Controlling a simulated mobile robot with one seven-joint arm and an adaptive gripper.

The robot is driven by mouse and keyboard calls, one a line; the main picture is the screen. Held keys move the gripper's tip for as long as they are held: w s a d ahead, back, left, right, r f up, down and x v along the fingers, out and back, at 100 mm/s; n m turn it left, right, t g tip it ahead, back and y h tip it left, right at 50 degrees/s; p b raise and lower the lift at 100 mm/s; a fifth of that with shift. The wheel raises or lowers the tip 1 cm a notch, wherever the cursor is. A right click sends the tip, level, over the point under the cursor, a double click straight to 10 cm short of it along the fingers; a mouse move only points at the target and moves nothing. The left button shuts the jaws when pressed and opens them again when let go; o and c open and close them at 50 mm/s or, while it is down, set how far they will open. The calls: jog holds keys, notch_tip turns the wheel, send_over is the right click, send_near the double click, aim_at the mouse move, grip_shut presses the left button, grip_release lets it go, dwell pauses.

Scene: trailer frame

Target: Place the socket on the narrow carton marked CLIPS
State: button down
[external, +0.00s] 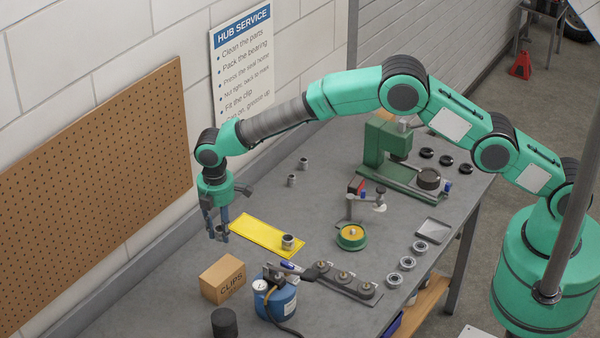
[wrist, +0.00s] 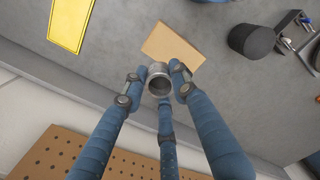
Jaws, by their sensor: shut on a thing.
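The socket (wrist: 159,80) is a grey metal ring-like cylinder held between my gripper's (wrist: 157,84) blue fingers, its open end facing the wrist camera. In the external view my gripper (external: 217,228) is up at the back left, near the left end of the yellow strip, and the socket (external: 221,233) shows small between the fingertips. The narrow carton marked CLIPS (external: 223,279) is a brown box on the bench, in front of my gripper in the external view. In the wrist view the carton (wrist: 174,45) lies just beyond the fingertips. The socket is apart from it.
A yellow strip (external: 262,232) bears another grey socket (external: 288,242). Two more small sockets (external: 303,163) stand farther back. A blue canister (external: 275,300) and a black cylinder (external: 225,322) stand near the carton. A pegboard (external: 95,195) lines the wall at left.

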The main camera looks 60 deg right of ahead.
jog(key=a, duration=0.1)
jog(key=s+a, duration=0.1)
jog(key=shift+s+a+r+n, duration=0.2)
jog(key=shift+a+n, duration=0.2)
jog(key=shift+f, duration=0.15)
send_over(222, 270)
jog(key=shift+w+f+p, duration=0.1)
jog(key=shift+f+p, duration=0.2)
jog(key=shift+f, duration=2.7)
jog(key=shift+f, duration=1.85)
jog(key=shift+f, duration=0.2)
jog(key=c, duration=1.4)
grip_release()
